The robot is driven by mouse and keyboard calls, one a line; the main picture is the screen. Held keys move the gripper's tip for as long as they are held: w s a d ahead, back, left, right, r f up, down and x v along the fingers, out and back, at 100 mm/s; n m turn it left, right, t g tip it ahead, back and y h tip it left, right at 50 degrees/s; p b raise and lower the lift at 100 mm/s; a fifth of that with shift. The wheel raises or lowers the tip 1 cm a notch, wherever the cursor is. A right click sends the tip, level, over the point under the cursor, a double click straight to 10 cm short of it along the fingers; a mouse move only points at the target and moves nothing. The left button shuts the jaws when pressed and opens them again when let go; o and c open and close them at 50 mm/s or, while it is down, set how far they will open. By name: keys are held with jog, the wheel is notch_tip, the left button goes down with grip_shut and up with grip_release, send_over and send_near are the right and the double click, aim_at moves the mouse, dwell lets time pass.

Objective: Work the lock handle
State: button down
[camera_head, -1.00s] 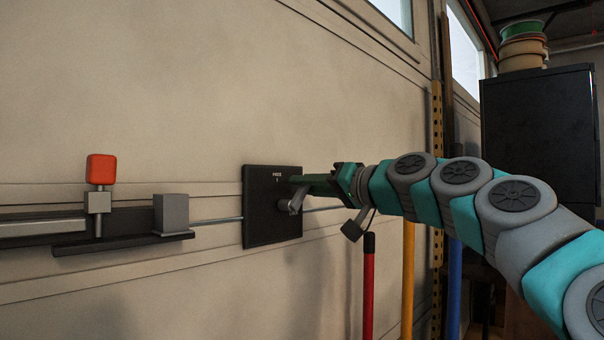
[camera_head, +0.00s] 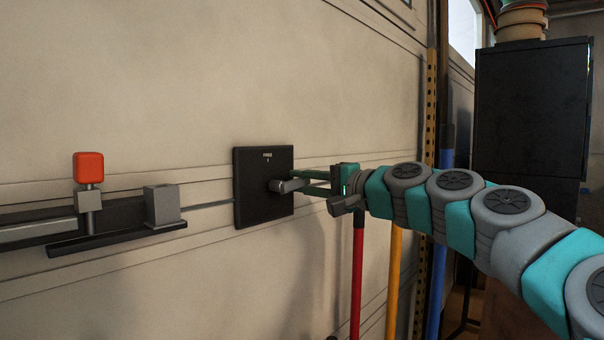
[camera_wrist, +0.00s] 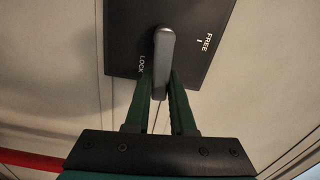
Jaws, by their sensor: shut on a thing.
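The lock handle is a grey lever (camera_head: 287,186) on a square black plate (camera_head: 250,205) fixed to the pale garage door. In the head view it points right, close to level. In the wrist view the lever (camera_wrist: 164,50) runs down between my two green fingers, beside the word LOCK on the plate (camera_wrist: 125,30). The word FREE stands at the plate's upper right there. My gripper (camera_head: 302,182) reaches in from the right and is shut on the lever; the fingers (camera_wrist: 161,78) lie on both sides of it. The lever's far end is partly hidden between them.
A thin rod (camera_head: 212,205) runs left from the plate to a grey block (camera_head: 163,205) and a rail with an orange-red knob (camera_head: 89,167). Red (camera_head: 357,275), yellow (camera_head: 393,280) and blue (camera_head: 438,250) poles stand below and behind my arm. A black cabinet (camera_head: 530,105) is at right.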

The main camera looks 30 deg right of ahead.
jog(key=shift+f, duration=0.2)
dwell(0.4)
jog(key=c, duration=0.8)
grip_release()
jog(key=shift+o, duration=0.2)
jog(key=shift+r, duration=0.1)
jog(key=b+v, duration=0.1)
jog(key=v, duration=0.6)
jog(key=shift+s+d, duration=0.15)
jog(key=shift+s, duration=0.2)
